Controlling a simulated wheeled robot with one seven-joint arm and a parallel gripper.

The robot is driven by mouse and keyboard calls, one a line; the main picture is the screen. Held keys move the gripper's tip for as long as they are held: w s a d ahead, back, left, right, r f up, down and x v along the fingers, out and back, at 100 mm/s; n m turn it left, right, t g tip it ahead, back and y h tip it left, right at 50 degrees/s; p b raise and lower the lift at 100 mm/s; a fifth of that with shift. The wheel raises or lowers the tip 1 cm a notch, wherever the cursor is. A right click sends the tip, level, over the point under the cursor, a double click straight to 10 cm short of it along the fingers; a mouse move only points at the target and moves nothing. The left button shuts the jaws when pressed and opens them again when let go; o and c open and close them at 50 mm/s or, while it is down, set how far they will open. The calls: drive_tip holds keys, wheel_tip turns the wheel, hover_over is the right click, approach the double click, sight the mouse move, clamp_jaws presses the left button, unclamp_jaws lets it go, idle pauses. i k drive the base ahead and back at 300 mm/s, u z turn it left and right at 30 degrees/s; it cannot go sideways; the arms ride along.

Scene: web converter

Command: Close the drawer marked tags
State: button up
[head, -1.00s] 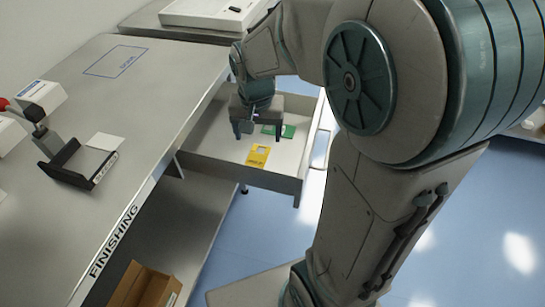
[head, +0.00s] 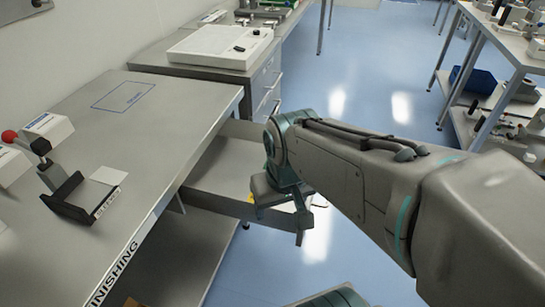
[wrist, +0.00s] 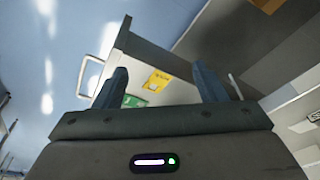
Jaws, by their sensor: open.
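The drawer (head: 217,202) is pulled out from under the finishing table in the head view; its mark cannot be read. It also shows in the wrist view (wrist: 150,52), with its bar handle (wrist: 92,72) at the left. Inside lie a yellow tag (wrist: 157,82) and a green tag (wrist: 133,101). My gripper (head: 282,212) is over the outer front part of the drawer in the head view, hiding much of that end. In the wrist view my gripper (wrist: 161,75) is open, its fingers apart with nothing held. Contact with the drawer cannot be told.
The finishing table (head: 150,130) carries a red-knobbed press (head: 65,185) at its left. A white tray (head: 222,45) tops the cabinet behind. A shelved workbench (head: 500,60) stands at the right. Blue floor (head: 370,80) is open between them.

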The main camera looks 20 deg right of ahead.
sight(219, 182)
drive_tip(key=k, duration=1.05)
drive_tip(key=z, duration=0.85)
drive_tip(key=i, duration=1.05)
drive_tip(key=u, duration=0.65)
